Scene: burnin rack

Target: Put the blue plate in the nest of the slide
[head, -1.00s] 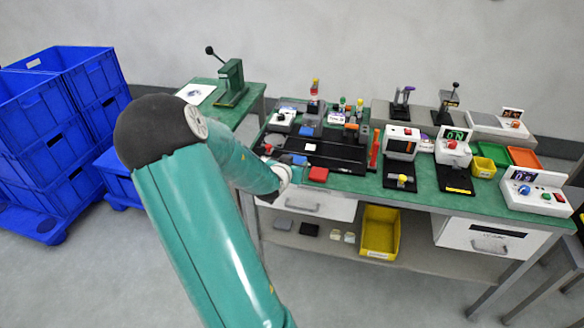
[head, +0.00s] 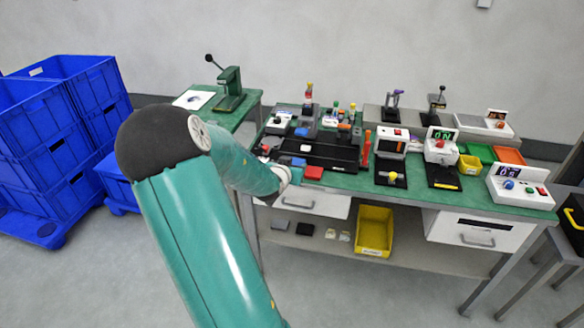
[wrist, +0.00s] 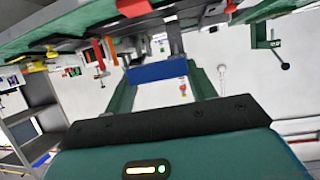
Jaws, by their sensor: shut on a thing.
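The blue plate (wrist: 163,72) spans between my gripper's two green fingers in the wrist view. My gripper (wrist: 165,80) is shut on it. In the head view a small blue patch (head: 298,162) shows just beyond my wrist, at the front edge of the bench; it looks like the same plate. A red plate (head: 313,172) lies to its right on the bench edge. The long black slide (head: 335,153) lies behind them, with a white square piece (head: 306,148) on it. My arm hides part of the slide's left end, and I cannot make out the nest clearly.
Several small fixtures stand behind the slide. A red upright handle (head: 367,148) and a white tester (head: 394,143) are to its right. A yellow bin (head: 374,231) sits on the lower shelf. Blue crates (head: 45,130) are stacked at the left. The floor in front is clear.

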